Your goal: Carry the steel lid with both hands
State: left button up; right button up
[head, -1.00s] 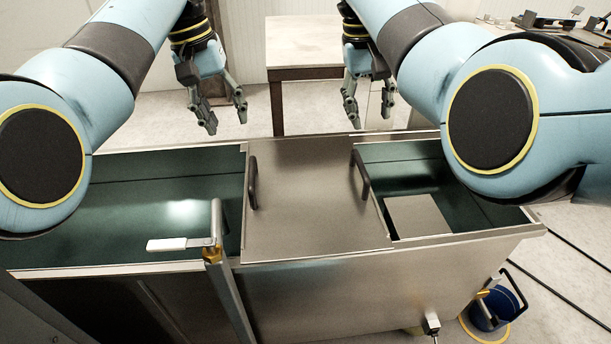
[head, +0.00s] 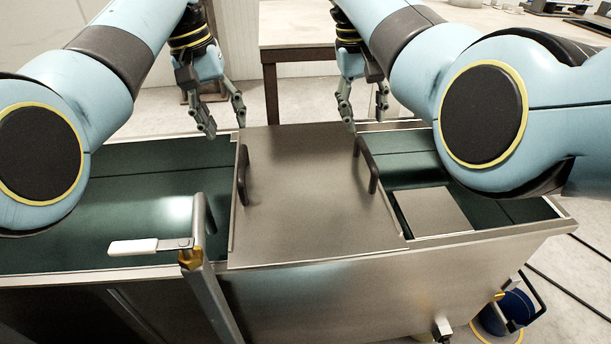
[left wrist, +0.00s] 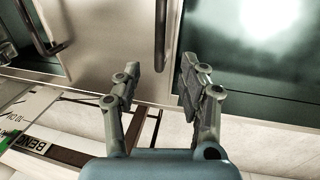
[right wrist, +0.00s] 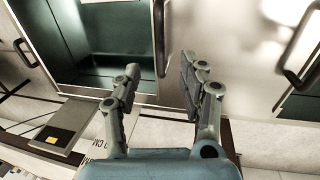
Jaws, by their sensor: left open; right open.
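The steel lid (head: 305,190) is a flat brushed plate lying across the middle of the long tank. It has a dark left handle (head: 243,175) and a dark right handle (head: 367,165) along its side edges. My left gripper (head: 226,126) is open and empty, beyond the left handle near the tank's far edge. My right gripper (head: 364,115) is open and empty, beyond the right handle. In the left wrist view the left handle (left wrist: 160,35) lies just ahead of the fingertips, apart from them. In the right wrist view the right handle (right wrist: 159,40) lies likewise ahead.
The tank's green-lined interior (head: 130,190) is open on both sides of the lid. A grey plate (head: 432,211) sits in the right opening. A blue bucket (head: 512,308) is on the floor at right; a table (head: 300,38) stands behind.

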aim_at(241, 158)
pick_arm(q)
jog(key=f, duration=0.3)
jog(key=d+f, duration=0.1)
jog(key=f, duration=0.2)
jog(key=d+f, duration=0.1)
jog(key=f, duration=0.3)
jog(key=shift+f, duration=0.1)
pick_arm(e)
jog(key=f, duration=0.3)
jog(key=d+f, duration=0.1)
jog(key=f, duration=0.2)
jog(key=d+f, duration=0.1)
jog(key=f, duration=0.3)
jog(key=shift+f, duration=0.1)
pick_arm(q)
jog(key=shift+c, duration=0.3)
pick_arm(e)
jog(key=shift+c, duration=0.3)
pick_arm(q)
grip_shut()
pick_arm(e)
grip_shut()
pick_arm(q)
jog(key=shift+w, duration=0.1)
